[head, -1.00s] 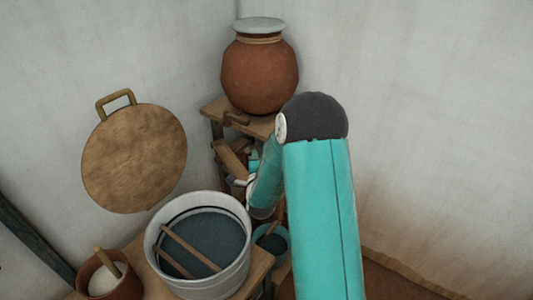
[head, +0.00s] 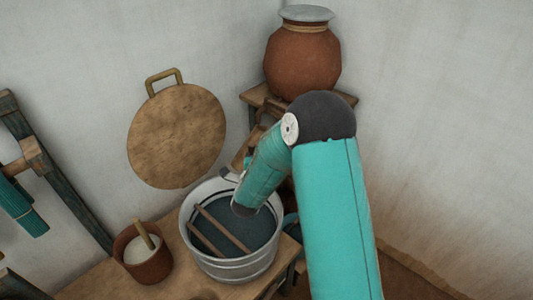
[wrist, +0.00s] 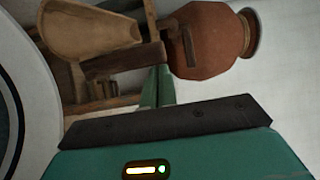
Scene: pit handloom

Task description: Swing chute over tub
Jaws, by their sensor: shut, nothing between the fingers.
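The chute (wrist: 92,32) is a pale wooden trough, at the upper left of the wrist view with a dark wooden bar (wrist: 125,61) below it. In the head view only a sliver of the chute (head: 241,158) shows beside my forearm. The white tub (head: 233,270) holds dark liquid, with two sticks lying across it. In the wrist view the tub's rim (wrist: 45,95) is at the left edge. My gripper (wrist: 157,88) is shut and empty, its fingertips close to the dark bar; contact cannot be told. In the head view my forearm mostly hides it.
A lidded clay pot (head: 302,62) stands on a wooden stand (head: 345,98) behind my arm. A round wooden lid (head: 176,135) with a handle leans on the wall. A small clay pot (head: 148,262) with a stick is left of the tub. A dark loom frame (head: 75,205) is at far left.

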